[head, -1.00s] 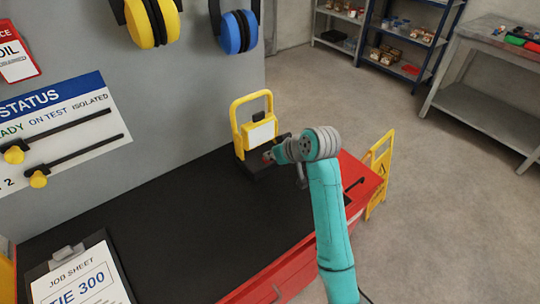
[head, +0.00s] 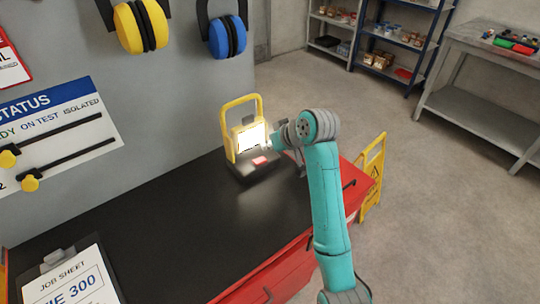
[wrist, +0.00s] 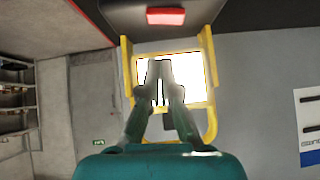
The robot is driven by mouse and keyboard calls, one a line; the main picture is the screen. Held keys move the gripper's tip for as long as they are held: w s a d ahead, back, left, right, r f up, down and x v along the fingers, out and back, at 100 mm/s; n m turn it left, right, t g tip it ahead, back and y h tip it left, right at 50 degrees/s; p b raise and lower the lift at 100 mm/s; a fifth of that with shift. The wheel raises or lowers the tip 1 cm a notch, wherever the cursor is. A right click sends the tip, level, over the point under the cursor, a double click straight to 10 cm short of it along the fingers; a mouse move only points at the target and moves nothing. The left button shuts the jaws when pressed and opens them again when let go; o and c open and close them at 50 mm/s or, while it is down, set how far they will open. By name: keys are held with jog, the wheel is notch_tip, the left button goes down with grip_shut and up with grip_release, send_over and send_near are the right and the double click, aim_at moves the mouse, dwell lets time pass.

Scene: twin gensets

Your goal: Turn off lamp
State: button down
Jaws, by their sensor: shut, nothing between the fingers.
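The lamp is a yellow-framed work light (head: 232,140) standing upright on the black bench top near its far end. Its panel (head: 252,137) glows bright white and throws light on the bench. A red button (head: 260,160) sits on its dark base; it also shows at the top of the wrist view (wrist: 166,16). My gripper (wrist: 165,72) is shut and empty, with its fingers in front of the lit panel in the wrist view. In the head view my gripper (head: 272,143) is just right of the panel, above the base, apart from the button. Its fingertips are hard to make out there.
The bench top (head: 180,215) is clear between the lamp and a job sheet clipboard (head: 72,285). Ear defenders (head: 140,27) hang on the grey wall panel. A yellow floor sign (head: 372,178) stands beyond the red cabinet. Shelves and a grey table are farther back.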

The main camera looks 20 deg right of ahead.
jog(key=v, duration=0.8)
jog(key=shift+s+d+r, duration=0.15)
jog(key=shift+s+d, duration=0.05)
jog(key=shift+d, duration=0.05)
jog(key=shift+s, duration=0.1)
